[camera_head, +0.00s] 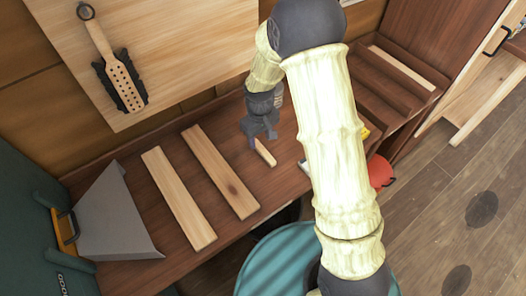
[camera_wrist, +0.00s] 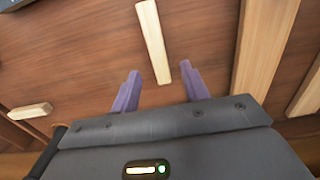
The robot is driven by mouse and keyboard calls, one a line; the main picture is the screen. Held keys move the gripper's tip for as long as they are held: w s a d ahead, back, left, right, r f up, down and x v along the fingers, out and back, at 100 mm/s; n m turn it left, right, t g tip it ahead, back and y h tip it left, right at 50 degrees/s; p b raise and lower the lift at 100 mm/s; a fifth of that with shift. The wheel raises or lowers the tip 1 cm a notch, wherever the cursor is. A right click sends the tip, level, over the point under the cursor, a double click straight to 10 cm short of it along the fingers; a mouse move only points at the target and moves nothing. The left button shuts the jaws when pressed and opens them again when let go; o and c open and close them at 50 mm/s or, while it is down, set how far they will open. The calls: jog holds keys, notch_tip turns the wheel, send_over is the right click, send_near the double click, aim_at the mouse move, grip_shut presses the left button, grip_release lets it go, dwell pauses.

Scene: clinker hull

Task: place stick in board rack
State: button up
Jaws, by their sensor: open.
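A pale wooden stick (camera_head: 265,152) lies flat on the brown bench beside my gripper (camera_head: 262,135), partly hidden by it in the head view. In the wrist view the stick (camera_wrist: 153,40) runs lengthwise, its near end in the gap between the purple fingers of my gripper (camera_wrist: 160,87). The fingers are apart, with nothing gripped. Whether they are at the stick's height is unclear. The brown board rack (camera_head: 385,88), with several slots, is at the right end of the bench. A pale board (camera_head: 402,67) lies in its back slot. My arm hides part of its front.
Two long planks (camera_head: 178,200) (camera_head: 220,172) lie left of the stick. A grey angled sheet (camera_head: 115,220) stands at the bench's left. A short pale block (camera_wrist: 30,111) shows in the wrist view. A red round object (camera_head: 380,172) and teal drum (camera_head: 280,258) are in front.

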aim_at(260, 146)
notch_tip(260, 146, down, 4)
jog(key=shift+w+a+f+p, duration=0.1)
jog(key=shift+w+p, duration=0.05)
jog(key=shift+p, duration=0.3)
jog(key=shift+c, duration=0.4)
grip_shut()
